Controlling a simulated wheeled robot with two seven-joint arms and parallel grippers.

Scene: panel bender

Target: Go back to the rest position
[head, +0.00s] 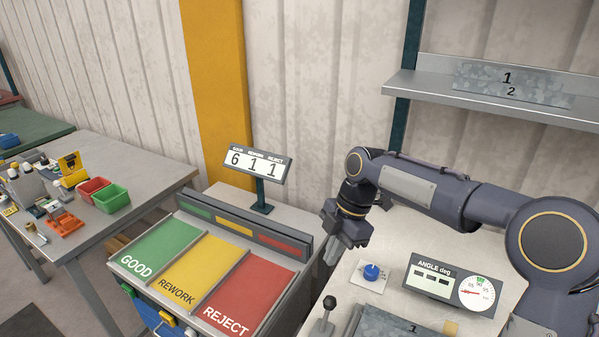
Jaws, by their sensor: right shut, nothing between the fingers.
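My right gripper (333,252) hangs from my dark right arm, which comes in from the right edge. It is shut with nothing held, and points down. It is above the near worktop, between the red reject bay and the blue knob (372,272), and appears clear of both. My left gripper is not in the picture.
An angle gauge (448,280), a black-knobbed lever (325,314) and a metal sheet marked 1 (395,325) are at lower right. The sorting bench has green (160,249), yellow (196,269) and red (243,296) bays, with a counter sign (257,163) behind. A shelf (430,88) is upper right.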

